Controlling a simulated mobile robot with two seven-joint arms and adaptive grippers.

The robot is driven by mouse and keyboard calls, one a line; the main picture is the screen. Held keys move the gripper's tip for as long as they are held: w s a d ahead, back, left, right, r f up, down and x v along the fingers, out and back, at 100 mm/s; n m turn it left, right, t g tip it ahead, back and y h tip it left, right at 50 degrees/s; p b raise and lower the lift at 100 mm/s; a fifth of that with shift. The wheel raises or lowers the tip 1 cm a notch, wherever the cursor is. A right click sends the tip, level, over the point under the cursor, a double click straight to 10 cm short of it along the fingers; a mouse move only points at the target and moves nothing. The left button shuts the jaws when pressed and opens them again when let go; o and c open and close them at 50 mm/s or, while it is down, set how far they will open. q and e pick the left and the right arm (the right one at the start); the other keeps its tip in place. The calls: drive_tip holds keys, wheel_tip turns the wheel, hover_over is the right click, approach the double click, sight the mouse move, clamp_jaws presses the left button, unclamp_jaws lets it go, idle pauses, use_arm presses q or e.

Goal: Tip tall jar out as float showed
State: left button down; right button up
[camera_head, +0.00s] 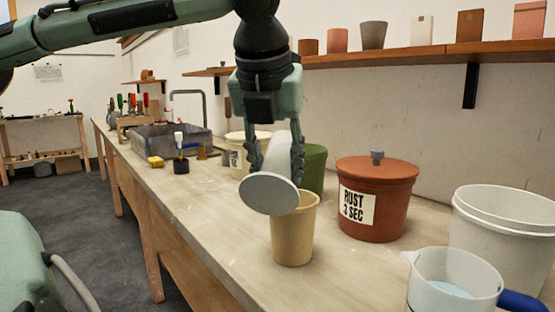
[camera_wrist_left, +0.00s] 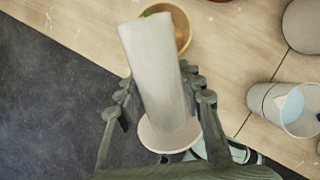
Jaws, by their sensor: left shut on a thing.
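My left gripper (camera_head: 276,158) is shut around a tall pale grey jar with a wide round foot (camera_head: 270,194). The jar is tilted, with the flat underside of its foot towards the head camera. In the left wrist view, the jar's long body (camera_wrist_left: 155,65) lies between the fingers of my left gripper (camera_wrist_left: 160,97), and its far end overlaps a tan tub (camera_wrist_left: 184,22). In the head view, the tub (camera_head: 293,235) stands upright on the bench below the jar. Something green and orange shows inside it. The jar's mouth is hidden. My right gripper is out of view.
A lidded rust-red pot (camera_head: 377,205) labelled "RUST 3 SEC" stands right of the tub. A green pot (camera_head: 314,168) is behind. A white bucket (camera_head: 500,235) and a jug (camera_head: 450,285) with pale blue liquid stand at the right. A sink (camera_head: 170,138) lies farther left.

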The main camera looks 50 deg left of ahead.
use_arm(q)
drive_tip(key=f+g+h, duration=0.1)
drive_tip(key=g, duration=0.1)
drive_tip(key=f+g+h, duration=0.1)
drive_tip(key=g, duration=0.1)
drive_tip(key=shift+w+a+f+h, duration=0.1)
drive_tip(key=shift+w+a+h, duration=0.1)
drive_tip(key=shift+h, duration=0.1)
drive_tip(key=shift+w+g+h, duration=0.1)
drive_tip(key=shift+g+h, duration=0.3)
drive_tip(key=shift+w+a+r+g+h, duration=0.2)
drive_tip(key=shift+r+g+h, duration=0.35)
drive_tip(key=shift+g, duration=0.25)
drive_tip(key=shift+w+a+r+g+h, duration=0.1)
drive_tip(key=shift+w+r+g+h, duration=0.1)
drive_tip(key=shift+r+g+h, duration=0.45)
drive_tip(key=shift+f, duration=0.25)
idle(0.4)
